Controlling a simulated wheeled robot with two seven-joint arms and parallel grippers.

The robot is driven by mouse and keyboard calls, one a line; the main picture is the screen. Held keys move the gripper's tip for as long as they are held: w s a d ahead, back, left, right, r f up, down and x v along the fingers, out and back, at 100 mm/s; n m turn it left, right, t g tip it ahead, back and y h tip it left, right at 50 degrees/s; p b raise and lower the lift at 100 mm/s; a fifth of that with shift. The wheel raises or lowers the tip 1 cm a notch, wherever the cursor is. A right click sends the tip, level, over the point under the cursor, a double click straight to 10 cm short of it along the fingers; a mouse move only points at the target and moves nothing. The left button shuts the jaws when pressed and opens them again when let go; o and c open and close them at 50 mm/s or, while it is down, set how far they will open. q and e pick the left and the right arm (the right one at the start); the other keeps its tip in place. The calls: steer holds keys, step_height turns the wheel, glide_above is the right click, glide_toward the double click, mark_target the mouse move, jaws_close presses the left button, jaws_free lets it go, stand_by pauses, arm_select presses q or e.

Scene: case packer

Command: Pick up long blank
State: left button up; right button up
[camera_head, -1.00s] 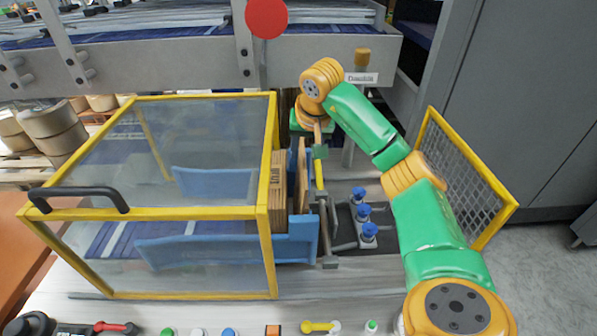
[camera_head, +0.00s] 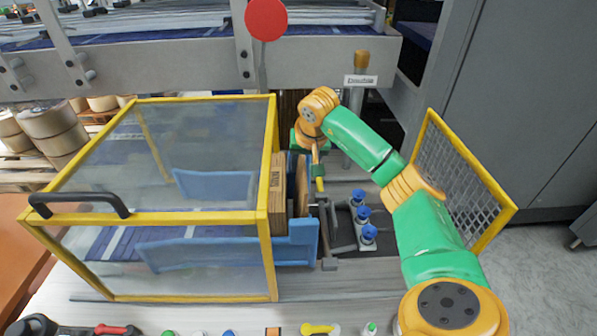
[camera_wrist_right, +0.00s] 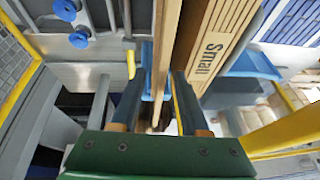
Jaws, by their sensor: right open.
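A thin brown cardboard blank (camera_head: 302,185) stands upright in the blue holder (camera_head: 297,240), just right of a thicker stack of blanks (camera_head: 278,185). In the right wrist view the thin blank (camera_wrist_right: 165,55) lies between the two dark fingers of my right gripper (camera_wrist_right: 158,88), which is open around it. My left gripper is not in view.
A yellow-framed clear guard (camera_head: 190,215) with a black handle stands left of the blanks. Blue suction cups (camera_head: 362,212) stand to the right, close to my right arm. A yellow mesh panel (camera_head: 465,170) is farther right. The conveyor frame (camera_head: 150,70) runs behind.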

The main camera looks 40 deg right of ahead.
jaws_close()
stand_by(1.4)
